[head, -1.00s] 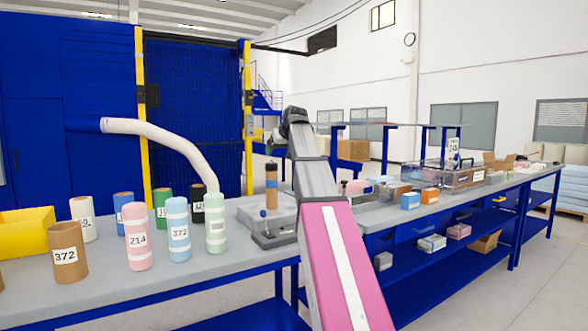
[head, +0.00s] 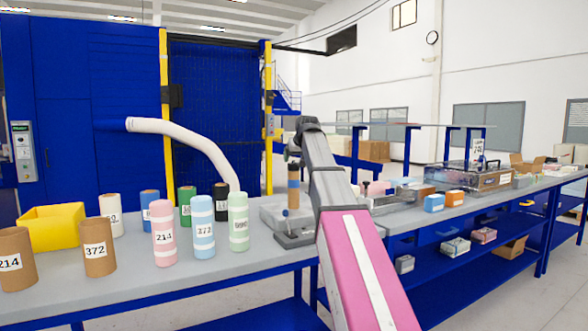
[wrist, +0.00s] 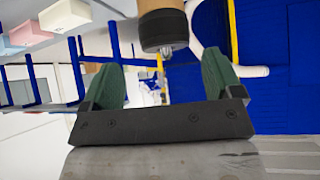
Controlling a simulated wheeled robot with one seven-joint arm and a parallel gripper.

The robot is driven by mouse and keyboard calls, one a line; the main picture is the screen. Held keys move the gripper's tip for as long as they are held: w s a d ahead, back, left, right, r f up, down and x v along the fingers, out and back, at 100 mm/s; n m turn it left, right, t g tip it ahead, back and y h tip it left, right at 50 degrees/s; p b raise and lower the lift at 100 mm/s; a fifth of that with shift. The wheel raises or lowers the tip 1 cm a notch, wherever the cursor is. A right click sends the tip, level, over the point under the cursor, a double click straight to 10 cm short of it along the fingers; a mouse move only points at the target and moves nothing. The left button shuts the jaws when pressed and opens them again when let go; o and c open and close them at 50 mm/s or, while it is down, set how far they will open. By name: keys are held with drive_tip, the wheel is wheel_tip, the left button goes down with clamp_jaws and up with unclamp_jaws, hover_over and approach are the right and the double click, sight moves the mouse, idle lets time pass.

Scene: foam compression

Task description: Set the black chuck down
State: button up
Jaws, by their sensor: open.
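A black chuck (wrist: 163,31) with a small metal tip sits on the end of a tan cylinder (wrist: 160,5). In the wrist view, which looks upside down, it shows at the top centre, beyond the bar of my gripper (wrist: 163,80). The two dark green fingers stand wide apart, with clear space between them and neither touching the chuck. In the head view the tan, dark-banded cylinder (head: 293,196) stands upright by a grey fixture (head: 270,214), its dark top just under my gripper. The fingers are small and partly hidden there by my arm.
Several numbered rolls, such as a pink one (head: 164,234), and a yellow bin (head: 52,228) stand on the grey table left of the fixture. Small boxes (head: 434,203) and a clear case (head: 462,177) lie to the right. A white hose (head: 180,135) arcs behind.

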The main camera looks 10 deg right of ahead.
sight(294, 161)
drive_tip(key=x, duration=0.4)
drive_tip(key=shift+w+a+f, duration=0.25)
drive_tip(key=shift+a, duration=0.1)
drive_tip(key=c, duration=1.1)
